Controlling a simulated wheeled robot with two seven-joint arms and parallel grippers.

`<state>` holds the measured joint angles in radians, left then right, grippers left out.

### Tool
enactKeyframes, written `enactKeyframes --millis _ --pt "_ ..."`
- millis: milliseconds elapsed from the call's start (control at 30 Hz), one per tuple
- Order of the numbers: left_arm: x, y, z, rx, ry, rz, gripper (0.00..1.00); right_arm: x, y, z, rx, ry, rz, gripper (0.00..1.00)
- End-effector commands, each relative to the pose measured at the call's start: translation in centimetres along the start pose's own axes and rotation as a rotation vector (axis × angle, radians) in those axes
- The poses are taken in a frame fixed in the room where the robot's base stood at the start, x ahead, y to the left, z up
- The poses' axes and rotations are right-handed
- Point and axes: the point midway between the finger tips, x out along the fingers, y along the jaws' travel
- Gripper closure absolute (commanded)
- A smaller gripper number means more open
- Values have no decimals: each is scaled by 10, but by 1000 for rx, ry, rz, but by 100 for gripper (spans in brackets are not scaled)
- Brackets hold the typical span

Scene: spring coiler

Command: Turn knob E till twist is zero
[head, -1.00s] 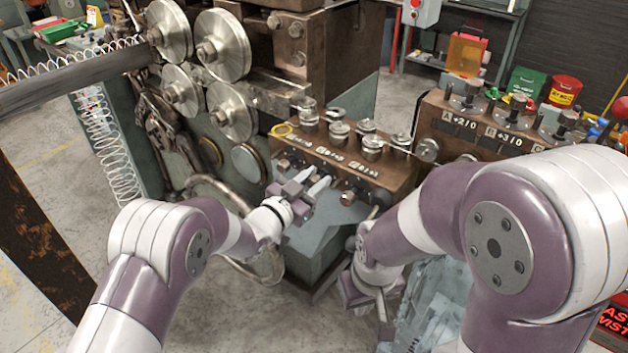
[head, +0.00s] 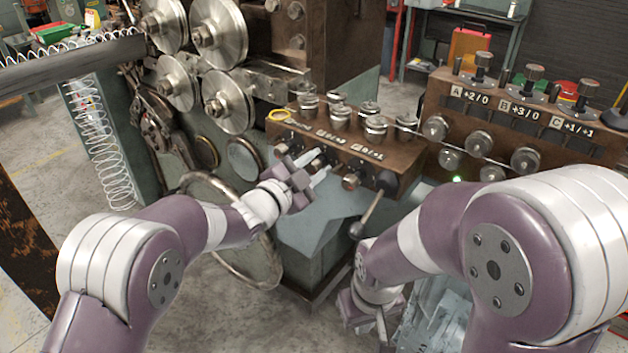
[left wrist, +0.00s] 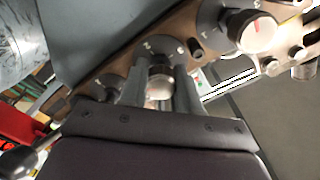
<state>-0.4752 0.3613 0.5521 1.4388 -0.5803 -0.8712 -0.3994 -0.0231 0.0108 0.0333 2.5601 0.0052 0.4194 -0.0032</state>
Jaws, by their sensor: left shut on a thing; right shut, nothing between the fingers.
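A brown roller block (head: 400,160) bears a row of knobs on its front face under small number plates. My left gripper (head: 318,168) is shut on the middle knob, which I take to be knob E; its letter is too small to read. In the left wrist view the two grey fingers (left wrist: 160,90) stand on either side of this knob (left wrist: 159,78), which has a dark dial ring behind it. The twist reading is not legible. My right gripper (head: 378,318) is shut and empty, low in front of the block.
Other knobs stand beside the held one, to its right (head: 351,180) and, in the left wrist view, at upper right (left wrist: 250,30). A lever with a black ball (head: 356,230) juts out right of my left gripper. A second block (head: 500,125) stands at right.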

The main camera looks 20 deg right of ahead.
Motion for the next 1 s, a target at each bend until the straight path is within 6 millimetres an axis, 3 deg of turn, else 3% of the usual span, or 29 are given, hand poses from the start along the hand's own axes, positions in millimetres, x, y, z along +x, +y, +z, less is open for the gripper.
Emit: enactKeyframes --millis 33,500,1000 --pt "0 6 6 41 1 0 99 16 0 2 0 0 0 100" --pt "0 7 6 487 0 0 99 83 0 10 0 0 0 100" --pt "0 5 4 857 0 2 99 130 0 15 0 0 0 100"
